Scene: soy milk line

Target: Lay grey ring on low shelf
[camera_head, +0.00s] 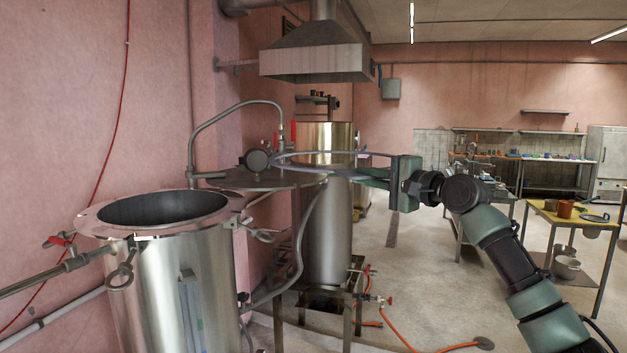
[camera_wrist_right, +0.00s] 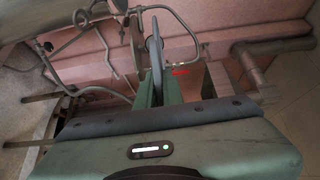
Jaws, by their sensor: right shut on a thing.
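My right gripper (camera_head: 364,176) is shut on a thin grey ring (camera_head: 325,152), held in the air and seen nearly edge-on. The ring reaches left from the jaws, in front of the tall steel cylinder in the picture. In the right wrist view the ring (camera_wrist_right: 156,45) stands up edge-on between the green fingers (camera_wrist_right: 160,92). A low shelf (camera_head: 582,278) shows under the yellow-topped table (camera_head: 551,214) at the right, with metal pots (camera_head: 565,263) on it. My left gripper is not in view.
A big open steel vat (camera_head: 180,265) stands at the left, with a round lid (camera_head: 255,180) and bent pipe beside it. The tall steel cylinder (camera_head: 327,230) stands on a metal stand with an orange hose (camera_head: 398,335). Another ring-like thing (camera_head: 594,217) and brown pots (camera_head: 565,209) are on the yellow table.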

